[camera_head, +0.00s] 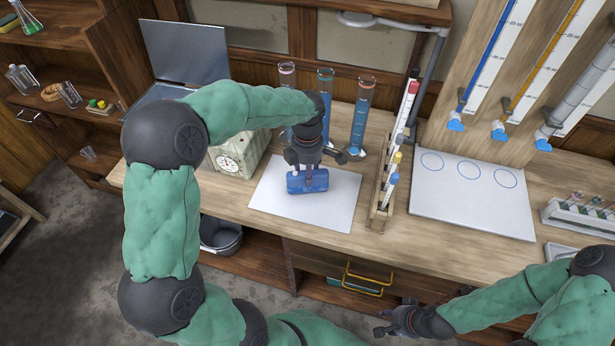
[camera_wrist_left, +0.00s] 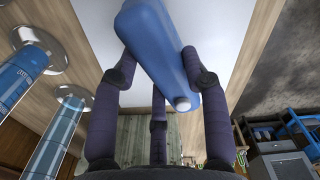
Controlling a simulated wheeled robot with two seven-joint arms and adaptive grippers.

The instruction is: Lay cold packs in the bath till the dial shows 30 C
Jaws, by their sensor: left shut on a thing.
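My left gripper (camera_head: 308,172) is shut on a blue cold pack (camera_head: 298,185) over the white sheet on the bench. In the left wrist view the pack (camera_wrist_left: 152,35) sits between the dark fingers, with a small pale cap at its near end. I cannot tell whether the pack touches the sheet. A pale box with a round dial (camera_head: 228,164) stands left of the sheet, partly behind my left arm; its reading is too small to make out. The bath's inside is not clearly seen. My right gripper (camera_head: 382,322) is low in front of the bench, away from the pack.
Tall glass cylinders with blue liquid (camera_head: 361,115) stand close behind my left gripper. A wooden tube rack (camera_head: 383,205) is right of the white sheet (camera_head: 335,213). A white board with blue circles (camera_head: 470,205) lies farther right. A laptop (camera_head: 185,52) is at back left.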

